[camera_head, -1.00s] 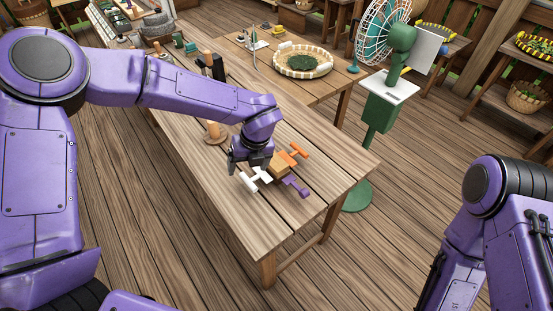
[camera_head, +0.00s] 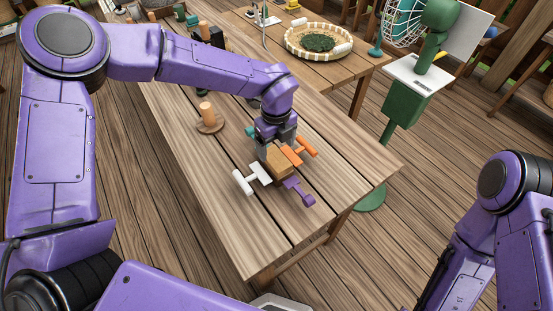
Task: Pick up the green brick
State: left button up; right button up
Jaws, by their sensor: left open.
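A wooden block (camera_head: 278,164) lies on the long table, with coloured pieces around it: white (camera_head: 252,178), orange (camera_head: 299,150) and purple (camera_head: 299,192). A teal-green piece (camera_head: 250,132), which looks like the green brick, shows at the block's far left, partly hidden by my left gripper. My left gripper (camera_head: 272,145) points down right behind the block; its jaws are open, and its fingertips are largely hidden by the block. I cannot tell whether the gripper touches the green piece. My right gripper is out of view; only my right arm shows at the right.
A wooden peg on a round base (camera_head: 209,120) stands left of the gripper. A woven tray (camera_head: 320,50) with green leaves sits on the farther table. The near part of the table (camera_head: 230,225) is clear.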

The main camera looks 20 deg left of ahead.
aim_at(276, 158)
pick_arm(q)
jog(key=f, duration=0.1)
jog(key=f+p, duration=0.1)
jog(key=f, duration=0.1)
jog(key=f+p, duration=0.1)
jog(key=shift+w+f, duration=0.15)
jog(key=shift+w, duration=0.1)
jog(key=shift+s+f, duration=0.15)
jog(key=shift+f, duration=0.4)
jog(key=c, duration=1.2)
jog(key=shift+r, duration=0.15)
